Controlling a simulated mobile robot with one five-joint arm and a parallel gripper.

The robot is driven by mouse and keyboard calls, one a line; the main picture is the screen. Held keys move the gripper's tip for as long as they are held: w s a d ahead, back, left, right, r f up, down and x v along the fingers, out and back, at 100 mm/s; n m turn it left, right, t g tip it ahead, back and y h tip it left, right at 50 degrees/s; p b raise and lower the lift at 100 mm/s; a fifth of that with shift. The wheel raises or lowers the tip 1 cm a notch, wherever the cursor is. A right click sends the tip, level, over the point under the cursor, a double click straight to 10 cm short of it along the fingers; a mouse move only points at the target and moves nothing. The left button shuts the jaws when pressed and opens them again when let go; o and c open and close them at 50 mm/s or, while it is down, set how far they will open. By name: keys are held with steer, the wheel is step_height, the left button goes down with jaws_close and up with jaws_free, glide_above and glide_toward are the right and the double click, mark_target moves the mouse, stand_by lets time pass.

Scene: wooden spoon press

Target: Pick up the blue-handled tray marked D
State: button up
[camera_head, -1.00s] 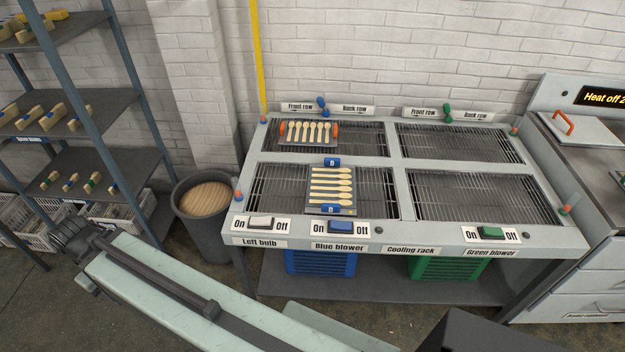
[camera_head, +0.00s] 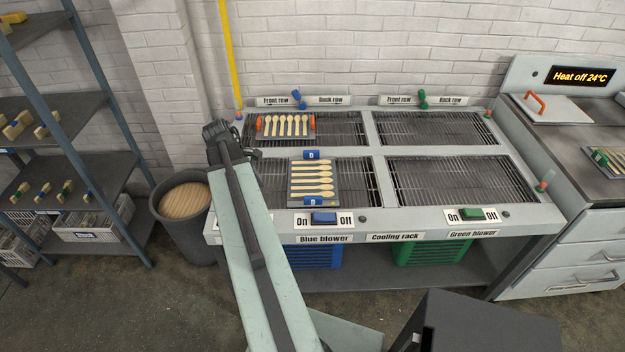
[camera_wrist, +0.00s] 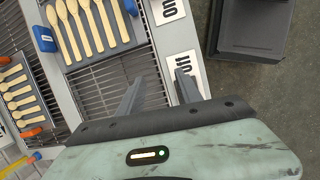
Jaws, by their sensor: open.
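The tray with blue handles (camera_head: 295,199) lies on the front left grate of the cooling rack and holds several wooden spoons. Its blue handles are at the far end (camera_head: 312,155) and the near end (camera_head: 313,201); each bears a small letter that I cannot read surely. In the wrist view the tray (camera_wrist: 140,27) is at the upper left, with a blue handle (camera_wrist: 43,38) at its left end. My gripper (camera_wrist: 158,88) is open and empty, apart from the tray. In the head view, my gripper end is left of the tray, above the rack's left side.
An orange-handled tray (camera_head: 286,134) with spoons lies on the back left grate. A bin (camera_head: 182,225) stands left of the rack, beside shelves (camera_head: 62,160). A counter with an orange-handled lid (camera_head: 560,120) stands right. The right grates (camera_head: 460,182) are empty.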

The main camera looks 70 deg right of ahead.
steer(key=g, duration=0.1)
glide_toward(312, 196)
steer(key=f+b, duration=0.1)
steer(key=s+f+b, duration=0.1)
steer(key=f, duration=0.1)
steer(key=shift+d+f+n+b, duration=0.15)
steer(key=shift+n+b, duration=0.15)
steer(key=shift+n, duration=0.1)
steer(key=b+x, duration=0.5)
steer(key=shift+s+d+f, duration=0.15)
steer(key=shift+s+f, duration=0.05)
steer(key=shift+f, duration=0.05)
steer(key=shift+r, duration=0.2)
jaws_close()
